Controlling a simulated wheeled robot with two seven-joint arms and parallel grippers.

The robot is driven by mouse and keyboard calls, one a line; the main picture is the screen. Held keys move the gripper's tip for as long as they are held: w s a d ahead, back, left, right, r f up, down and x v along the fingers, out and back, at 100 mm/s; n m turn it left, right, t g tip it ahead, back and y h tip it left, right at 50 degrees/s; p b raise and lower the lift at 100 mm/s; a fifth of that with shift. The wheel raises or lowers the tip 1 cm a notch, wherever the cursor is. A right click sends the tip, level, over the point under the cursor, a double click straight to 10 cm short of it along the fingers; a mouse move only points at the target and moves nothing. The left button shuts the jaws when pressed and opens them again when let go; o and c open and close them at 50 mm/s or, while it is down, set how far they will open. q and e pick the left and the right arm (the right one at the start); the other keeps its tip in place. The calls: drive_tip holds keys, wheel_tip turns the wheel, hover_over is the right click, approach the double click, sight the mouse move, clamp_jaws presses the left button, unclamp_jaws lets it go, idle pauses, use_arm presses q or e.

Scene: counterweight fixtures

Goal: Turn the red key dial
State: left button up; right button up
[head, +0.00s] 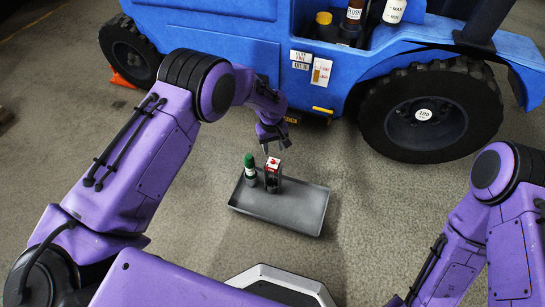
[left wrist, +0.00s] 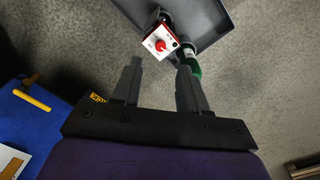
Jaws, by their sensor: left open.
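The red key dial (left wrist: 160,45) sits on the white face of a small red-and-white box (left wrist: 157,38) in the left wrist view. In the head view the box (head: 272,172) stands upright in a grey tray (head: 299,217), its top facing up. My left gripper (head: 274,139) is open, just behind and above the box. In the left wrist view its two fingers (left wrist: 160,67) are spread and empty, with the dial ahead between them and apart from both. My right arm shows at the right, but its gripper is out of view.
A green-capped bottle (head: 250,170) stands in the tray just left of the box; in the left wrist view the bottle (left wrist: 190,60) is close to one finger. A blue vehicle (head: 230,42) with a large black wheel (head: 464,112) stands behind. The tray's right side is empty.

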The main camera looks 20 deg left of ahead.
sight(273, 160)
use_arm(q)
wheel_tip(273, 160, down, 7)
drive_tip(key=shift+f+b, duration=0.1)
drive_tip(key=shift+b, duration=0.9)
clamp_jaws()
